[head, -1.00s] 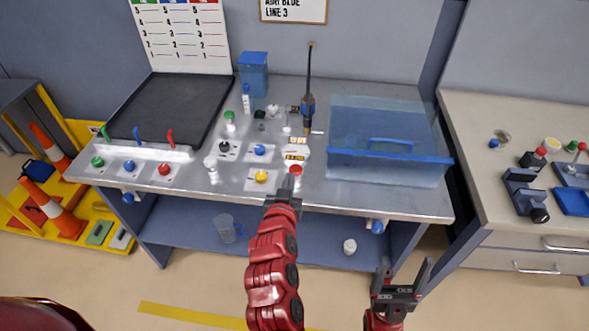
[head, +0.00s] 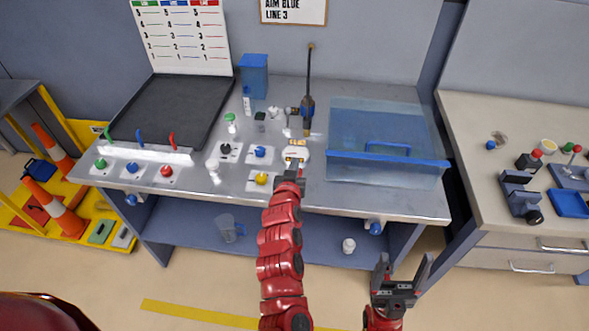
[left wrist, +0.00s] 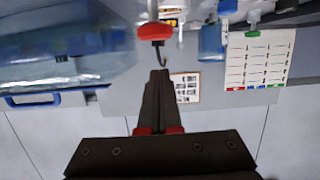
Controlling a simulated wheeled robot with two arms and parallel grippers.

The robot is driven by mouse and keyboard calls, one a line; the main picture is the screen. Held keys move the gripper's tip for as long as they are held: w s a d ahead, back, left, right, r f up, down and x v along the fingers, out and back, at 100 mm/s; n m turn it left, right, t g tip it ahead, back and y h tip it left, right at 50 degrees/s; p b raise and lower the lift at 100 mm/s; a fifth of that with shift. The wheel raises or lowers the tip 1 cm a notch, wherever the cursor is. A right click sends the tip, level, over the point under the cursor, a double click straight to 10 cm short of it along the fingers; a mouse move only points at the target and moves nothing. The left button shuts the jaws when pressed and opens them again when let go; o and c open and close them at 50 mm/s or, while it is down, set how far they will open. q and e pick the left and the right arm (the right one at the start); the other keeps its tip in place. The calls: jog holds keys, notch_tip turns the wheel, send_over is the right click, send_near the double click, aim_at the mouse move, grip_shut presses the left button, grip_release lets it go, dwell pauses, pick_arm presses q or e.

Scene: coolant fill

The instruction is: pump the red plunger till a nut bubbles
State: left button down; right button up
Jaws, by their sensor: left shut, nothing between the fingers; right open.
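The red plunger (left wrist: 157,32) shows in the left wrist view as a rounded red cap, just past my fingertips. In the head view my left gripper covers the place where it was seen. My left gripper (head: 291,170) is shut and empty, at the front of the white device (head: 296,152). Its fingertips also show in the left wrist view (left wrist: 158,74), with a small gap to the red cap in the picture; I cannot tell whether they touch. My right gripper (head: 403,264) is open and empty, in front of the bench. I cannot make out any nut or bubbles.
A clear blue tank (head: 387,180) stands right of the device. A black tray (head: 175,112) lies at the left. A sign (head: 293,10) reads "AIM BLUE LINE 3".

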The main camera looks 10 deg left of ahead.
pick_arm(q)
jog(key=shift+s+f+p, duration=0.1)
jog(key=shift+f+p, duration=0.25)
jog(key=shift+f, duration=1.1)
